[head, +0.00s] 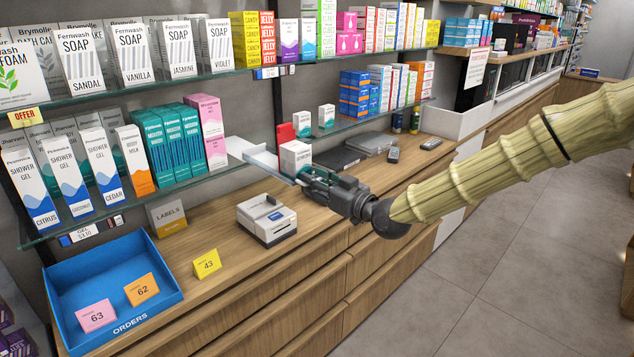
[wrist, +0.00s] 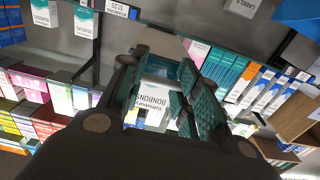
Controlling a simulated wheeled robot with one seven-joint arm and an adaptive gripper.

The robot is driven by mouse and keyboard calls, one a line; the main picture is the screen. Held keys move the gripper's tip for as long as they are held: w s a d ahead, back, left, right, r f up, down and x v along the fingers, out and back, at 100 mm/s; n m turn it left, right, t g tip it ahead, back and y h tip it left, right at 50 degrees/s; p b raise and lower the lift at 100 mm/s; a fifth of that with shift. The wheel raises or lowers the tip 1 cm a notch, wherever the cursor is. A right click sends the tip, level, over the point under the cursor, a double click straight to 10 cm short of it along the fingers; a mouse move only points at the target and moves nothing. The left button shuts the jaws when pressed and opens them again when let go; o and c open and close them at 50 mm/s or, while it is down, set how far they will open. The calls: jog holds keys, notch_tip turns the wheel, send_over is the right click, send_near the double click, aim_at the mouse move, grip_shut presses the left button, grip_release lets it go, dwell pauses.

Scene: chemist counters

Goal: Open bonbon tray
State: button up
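A white bonbon box (head: 295,154) stands at the back of the wooden counter. My gripper (head: 306,177) reaches toward it from the right, at its front lower side. In the wrist view, the box (wrist: 156,92) with "BONBONS" lettering appears upside down between the two fingers of my gripper (wrist: 160,85). The fingers are spread, one on each side of it; whether either touches it cannot be told. A pale blue-white flat strip (head: 262,160) lies left of the box; whether it belongs to the box is unclear. The gripper hides part of the box.
Two similar boxes (head: 302,123) stand on the glass shelf above. A white printer (head: 267,219) sits left of my gripper, with a yellow card (head: 207,263) and a blue orders tray (head: 110,250) farther left. The counter front is mostly clear.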

jog(key=o, duration=0.5)
jog(key=v, duration=1.2)
jog(key=shift+f, duration=0.1)
jog(key=s+d+f+m+g+h, duration=0.15)
jog(key=s+f, duration=0.35)
jog(key=f, duration=0.6)
jog(key=s+f+m+g+h, duration=0.25)
jog(key=s+f, duration=0.25)
jog(key=f, duration=0.6)
jog(key=s+f+m+g+h, duration=0.2)
jog(key=s+f, duration=0.3)
jog(key=f, duration=0.7)
jog(key=s+d+f+m+g+h, duration=0.1)
jog(key=s+d+f+g+h, duration=0.1)
jog(key=s+f, duration=0.3)
jog(key=s+d+f+m+g+h, duration=0.1)
jog(key=s+d+f, duration=0.4)
jog(key=s, duration=0.8)
jog(key=s+d+f+m+g+h, duration=0.1)
jog(key=s+d+f+g+h, duration=0.2)
jog(key=s+f, duration=0.3)
jog(key=s+d+g, duration=0.1)
jog(key=s, duration=0.3)
jog(key=shift+f, duration=0.35)
